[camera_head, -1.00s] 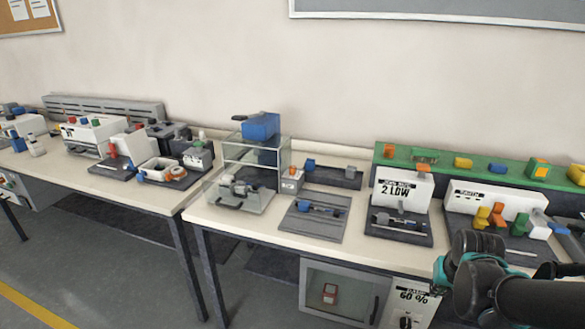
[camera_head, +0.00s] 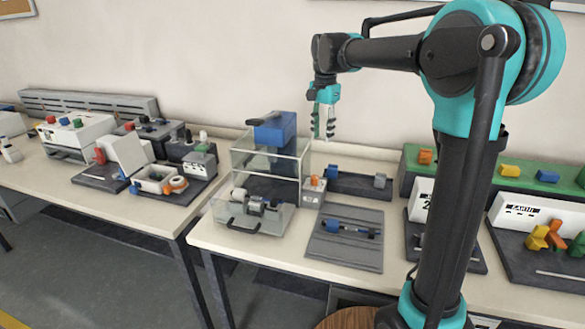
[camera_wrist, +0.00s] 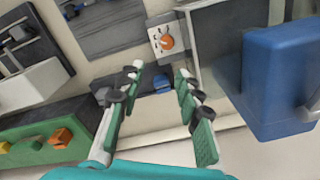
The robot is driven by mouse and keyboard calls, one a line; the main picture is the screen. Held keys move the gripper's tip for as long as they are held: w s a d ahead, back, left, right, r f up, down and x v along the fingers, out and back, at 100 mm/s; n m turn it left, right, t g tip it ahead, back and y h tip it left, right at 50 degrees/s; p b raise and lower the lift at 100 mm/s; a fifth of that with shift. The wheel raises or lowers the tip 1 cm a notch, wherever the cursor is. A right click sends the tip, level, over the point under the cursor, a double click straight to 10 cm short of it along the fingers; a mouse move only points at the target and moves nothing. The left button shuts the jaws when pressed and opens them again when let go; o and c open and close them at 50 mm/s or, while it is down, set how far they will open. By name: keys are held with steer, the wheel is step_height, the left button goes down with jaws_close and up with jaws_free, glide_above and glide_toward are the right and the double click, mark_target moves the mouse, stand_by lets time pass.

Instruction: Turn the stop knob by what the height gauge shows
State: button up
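My gripper (camera_head: 325,122) is open and empty, raised above the back of the bench in the head view. Its two fingers (camera_wrist: 160,70) are spread in the wrist view. An orange knob (camera_wrist: 168,42) with marks around it sits on a small light box, just beyond the fingertips in the wrist view. I take it as the stop knob. The same box (camera_head: 312,192) stands right of the clear-guarded press in the head view. A white sign block (camera_head: 420,198) is mostly hidden by my arm, and its lettering cannot be read now.
The blue-headed press (camera_head: 276,132) with clear guard stands left of the knob box. A dark fixture with a blue part (camera_head: 333,172) lies behind it, a grey plate (camera_head: 345,252) in front. A green rail (camera_head: 480,172) with coloured blocks is at right.

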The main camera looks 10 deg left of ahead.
steer(key=a, duration=0.1)
glide_toward(315, 177)
steer(key=f, duration=0.9)
steer(key=shift+w+f, duration=0.15)
steer(key=shift+w, duration=0.1)
steer(key=shift+c, duration=0.6)
jaws_close()
